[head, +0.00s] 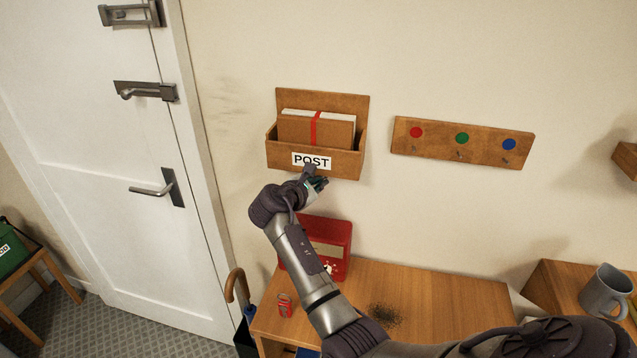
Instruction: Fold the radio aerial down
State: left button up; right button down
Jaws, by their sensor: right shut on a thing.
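The red radio (343,236) stands at the back of the wooden table, against the wall. My right forearm covers much of its front. My right gripper (317,181) is above the radio, just in front of the lower edge of the post box. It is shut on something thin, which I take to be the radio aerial. The aerial itself is hidden by the gripper and wrist, so its angle cannot be told. My left gripper is not in view.
A wooden post box (345,163) with letters hangs close behind the gripper. A hook board (480,145) is to its right. A small red object (285,305) sits on the table (440,290). A grey mug (604,292) stands at far right. A white door (80,160) is left.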

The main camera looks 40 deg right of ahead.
jog(key=shift+s+d, duration=0.1)
jog(key=shift+s+d+f+m+p, duration=0.2)
jog(key=shift+s+f+m+p, duration=0.1)
jog(key=shift+p, duration=0.1)
jog(key=f, duration=0.1)
jog(key=s+d+f+m+y, duration=0.1)
jog(key=s+f+m+t+p, duration=0.1)
jog(key=shift+d+f+y, duration=0.3)
jog(key=shift+d+y, duration=0.1)
jog(key=shift+s+d+f+m+t+y, duration=0.2)
jog(key=shift+f+m, duration=0.15)
jog(key=shift+f, duration=0.15)
jog(key=shift+s+d+f+m+t+y, duration=0.1)
jog(key=shift+f+m+t+y, duration=0.1)
jog(key=shift+f+m, duration=0.25)
jog(key=shift+s+d+f+m+t+y, duration=0.1)
jog(key=shift+s+f+m+t, duration=0.15)
jog(key=shift+f, duration=0.3)
jog(key=shift+w, duration=0.1)
jog(key=c, duration=1.3)
grip_release()
